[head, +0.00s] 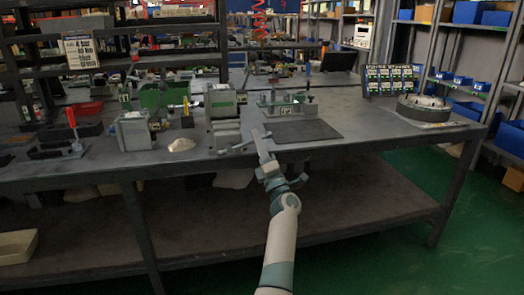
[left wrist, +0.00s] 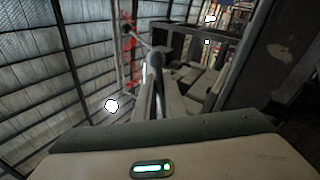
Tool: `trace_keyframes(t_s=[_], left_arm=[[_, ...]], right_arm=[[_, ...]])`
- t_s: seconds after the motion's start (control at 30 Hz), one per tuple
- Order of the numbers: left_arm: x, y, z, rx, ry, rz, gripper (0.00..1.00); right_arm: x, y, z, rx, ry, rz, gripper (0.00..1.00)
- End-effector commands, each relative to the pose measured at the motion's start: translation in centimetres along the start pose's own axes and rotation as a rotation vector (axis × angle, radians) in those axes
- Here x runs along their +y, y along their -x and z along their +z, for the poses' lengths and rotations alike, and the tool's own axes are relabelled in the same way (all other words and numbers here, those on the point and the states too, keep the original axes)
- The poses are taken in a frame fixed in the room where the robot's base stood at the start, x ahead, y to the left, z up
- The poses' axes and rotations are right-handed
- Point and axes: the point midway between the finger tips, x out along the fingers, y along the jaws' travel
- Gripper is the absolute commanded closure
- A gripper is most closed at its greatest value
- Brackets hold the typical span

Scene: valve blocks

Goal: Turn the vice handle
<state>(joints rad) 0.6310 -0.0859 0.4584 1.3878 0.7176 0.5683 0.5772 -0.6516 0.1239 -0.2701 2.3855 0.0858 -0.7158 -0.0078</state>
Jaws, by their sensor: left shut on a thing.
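The grey vice (head: 226,132) stands at the front edge of the workbench, left of the dark mat, with a pale block at its back. Its handle (head: 238,147), a thin bar, shows low at its front. My left gripper (head: 260,135) reaches up from below to the vice's right front, and its jaws are shut on the handle. The exact contact is too small to make out. In the left wrist view, a shiny rounded bar (left wrist: 154,72) rises between my fingers, with grey blocks behind it. My right gripper is not in view.
A dark flat mat (head: 305,131) lies right of the vice, with a clamp fixture (head: 287,104) behind it. Another grey block device (head: 133,132) and a pale lump (head: 181,145) stand to the left. A round metal part (head: 424,107) sits far right. Bare bench lies between.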

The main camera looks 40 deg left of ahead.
Motion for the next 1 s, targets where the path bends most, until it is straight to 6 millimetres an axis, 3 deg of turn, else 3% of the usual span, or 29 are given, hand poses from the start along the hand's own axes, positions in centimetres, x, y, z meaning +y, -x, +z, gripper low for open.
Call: trace_keyframes(t_s=[0.3, 0.73, 0.83, 1.0], left_arm=[[0.9, -0.7, -0.1, 0.065, 0.1, 0.0, 1.0], [1.0, -0.7, -0.1, 0.072, 0.11, 0.0, 1.0], [1.0, -0.7, -0.1, 0.072, 0.109, 0.0, 0.71], [1.0, -0.7, -0.1, 0.072, 0.109, 0.0, 0.71]], right_arm=[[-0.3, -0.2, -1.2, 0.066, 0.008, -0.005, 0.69], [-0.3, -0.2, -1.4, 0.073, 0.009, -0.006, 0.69], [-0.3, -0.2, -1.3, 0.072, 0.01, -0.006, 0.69], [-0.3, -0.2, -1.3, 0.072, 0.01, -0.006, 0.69]])
